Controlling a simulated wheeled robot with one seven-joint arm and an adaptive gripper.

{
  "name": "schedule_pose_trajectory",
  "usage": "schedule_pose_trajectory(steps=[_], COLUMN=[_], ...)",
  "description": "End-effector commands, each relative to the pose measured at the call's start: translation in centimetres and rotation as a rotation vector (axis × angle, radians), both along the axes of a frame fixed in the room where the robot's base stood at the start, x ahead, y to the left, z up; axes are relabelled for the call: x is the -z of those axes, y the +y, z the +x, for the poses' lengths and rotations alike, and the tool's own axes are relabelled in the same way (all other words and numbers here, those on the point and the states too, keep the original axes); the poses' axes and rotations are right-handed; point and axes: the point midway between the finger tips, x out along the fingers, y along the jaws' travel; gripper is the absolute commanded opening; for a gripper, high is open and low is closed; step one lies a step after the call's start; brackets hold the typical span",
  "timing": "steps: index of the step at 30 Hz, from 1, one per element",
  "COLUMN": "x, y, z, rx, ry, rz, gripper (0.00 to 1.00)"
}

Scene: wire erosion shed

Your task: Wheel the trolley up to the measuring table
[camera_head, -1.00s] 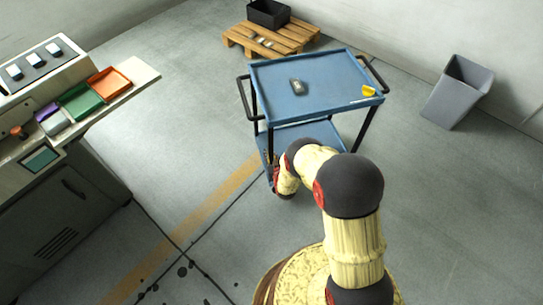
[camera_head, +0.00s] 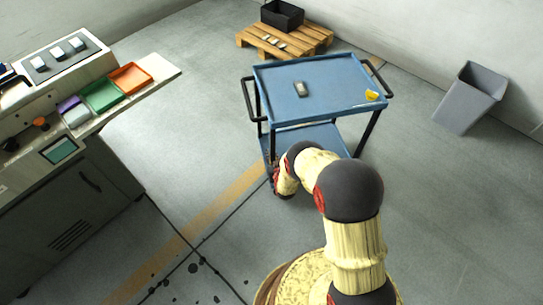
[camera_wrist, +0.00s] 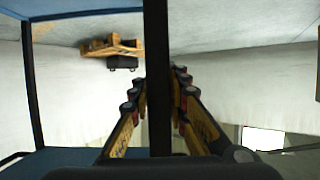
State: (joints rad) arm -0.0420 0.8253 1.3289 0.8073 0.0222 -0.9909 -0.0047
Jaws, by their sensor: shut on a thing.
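The trolley (camera_head: 330,113) is blue with a flat top shelf, a lower shelf and black posts. It stands upright just ahead of my arm in the head view. In the wrist view my gripper (camera_wrist: 158,85) has its fingers on both sides of a black trolley post (camera_wrist: 157,35) and is shut on it. In the head view my wrist reaches the trolley's near left corner, and the fingers are hidden there. A grey bench (camera_head: 85,190) with a control panel stands at the left; I cannot tell whether it is the measuring table.
A small grey device (camera_head: 301,89) and a yellow item (camera_head: 372,95) lie on the trolley. Behind it is a wooden pallet (camera_head: 312,42) with a black crate (camera_head: 282,14). A grey bin (camera_head: 468,98) stands at the right by the wall. The floor between bench and trolley is clear.

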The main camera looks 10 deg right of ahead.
Motion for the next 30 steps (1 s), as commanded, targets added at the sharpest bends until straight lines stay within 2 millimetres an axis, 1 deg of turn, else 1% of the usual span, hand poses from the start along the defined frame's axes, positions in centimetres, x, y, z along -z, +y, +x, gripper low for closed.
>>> schedule_pose_trajectory(steps=[1, 7, 15, 22, 23, 30], x=[-1.2, -1.3, -1.2, -1.2, -1.3, -0.7], y=[0.0, 0.1, 0.0, 0.0, 0.0, 0.0], z=[1.2, 1.4, 2.2, 2.3, 2.3, 1.8], rx=[0.0, 0.0, 0.0, 0.0, 0.0, 0.0], ry=[-0.026, -0.027, -0.027, -0.027, -0.027, -0.015], rz=[0.0, 0.0, 0.001, 0.001, 0.001, 0.0], gripper=[0.0, 0.0, 0.0, 0.0, 0.13, 0.27])
